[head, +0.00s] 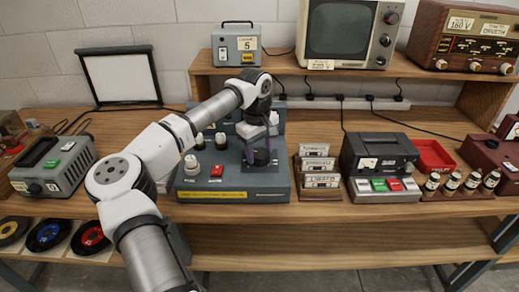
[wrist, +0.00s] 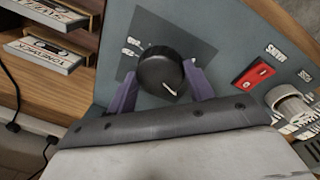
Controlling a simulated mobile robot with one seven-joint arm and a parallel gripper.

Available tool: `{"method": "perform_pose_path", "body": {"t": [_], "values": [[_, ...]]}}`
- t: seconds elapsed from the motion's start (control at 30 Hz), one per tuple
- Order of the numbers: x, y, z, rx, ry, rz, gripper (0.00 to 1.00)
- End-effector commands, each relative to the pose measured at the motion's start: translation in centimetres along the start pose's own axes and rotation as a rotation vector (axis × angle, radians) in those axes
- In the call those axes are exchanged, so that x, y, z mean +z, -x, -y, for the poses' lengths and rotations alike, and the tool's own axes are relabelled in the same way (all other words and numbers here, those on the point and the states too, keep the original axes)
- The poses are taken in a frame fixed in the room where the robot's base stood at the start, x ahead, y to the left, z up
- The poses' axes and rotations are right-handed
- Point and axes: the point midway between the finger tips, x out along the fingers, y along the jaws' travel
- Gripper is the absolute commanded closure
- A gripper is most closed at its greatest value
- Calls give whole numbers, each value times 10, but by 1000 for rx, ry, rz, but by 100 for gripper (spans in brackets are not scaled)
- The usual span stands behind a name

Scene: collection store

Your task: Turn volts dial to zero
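The volts dial appears to be the round black knob (wrist: 162,70) on a dark square plate, centred in the wrist view. A white pointer mark on its face points to the lower right of that view. The small white labels beside it are too blurred to read. My gripper (wrist: 161,82) has a purple finger on each side of the knob, and both look pressed against it. In the head view my gripper (head: 260,156) reaches down onto the right part of the blue-grey console (head: 235,190); the knob is mostly hidden there.
A red switch (wrist: 253,73) and a pale knob (wrist: 290,102) sit beside the dial plate. A cassette rack (head: 320,168) stands close on the console's right, then a black tape recorder (head: 378,152). A shelf (head: 280,64) with a television is behind.

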Motion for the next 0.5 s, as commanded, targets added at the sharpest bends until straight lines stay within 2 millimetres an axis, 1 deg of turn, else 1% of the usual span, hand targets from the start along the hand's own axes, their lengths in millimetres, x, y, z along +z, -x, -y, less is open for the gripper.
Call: {"method": "perform_pose_path", "body": {"t": [0.03, 0.13, 0.17, 0.37, 0.5], "values": [[0, 0, 0, 0, 0, 0, 56], [0, 0, 0, 1, 0, 0, 70], [0, 0, 0, 1, 0, 0, 71], [0, 0, 0, 1, 18, -2, 71], [0, -1, 0, 1, 63, -5, 71]]}}
